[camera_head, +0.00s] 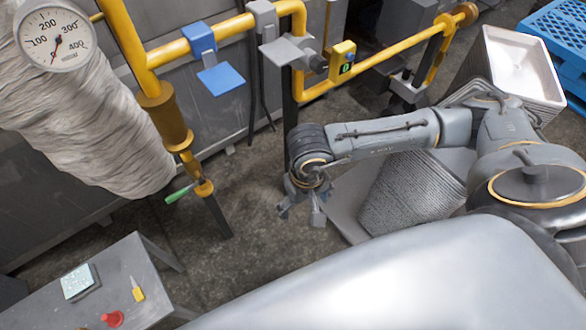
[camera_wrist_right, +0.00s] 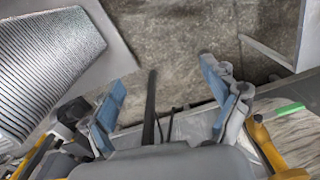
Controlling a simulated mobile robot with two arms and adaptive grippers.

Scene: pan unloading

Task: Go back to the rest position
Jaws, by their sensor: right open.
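My right gripper (camera_head: 301,214) hangs at the end of the right arm, near the middle of the head view. It points downward above the floor, with its fingers spread and nothing between them. The right wrist view shows the same open gripper (camera_wrist_right: 168,100), with bare floor beyond the fingers. A grey ribbed stack of pans (camera_head: 410,190) stands just right of the gripper, partly behind the arm. The stack also shows at the left of the right wrist view (camera_wrist_right: 45,65). The gripper looks apart from the stack. My left gripper is not in view.
Yellow pipes (camera_head: 375,65) with a blue bracket (camera_head: 221,79) run along the machine behind. A gauge (camera_head: 55,38) is upper left. A small table (camera_head: 95,290) with small items is lower left. A white-topped stack (camera_head: 515,60) and blue crate (camera_head: 565,40) are upper right. Floor (camera_head: 255,225) left of the gripper is clear.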

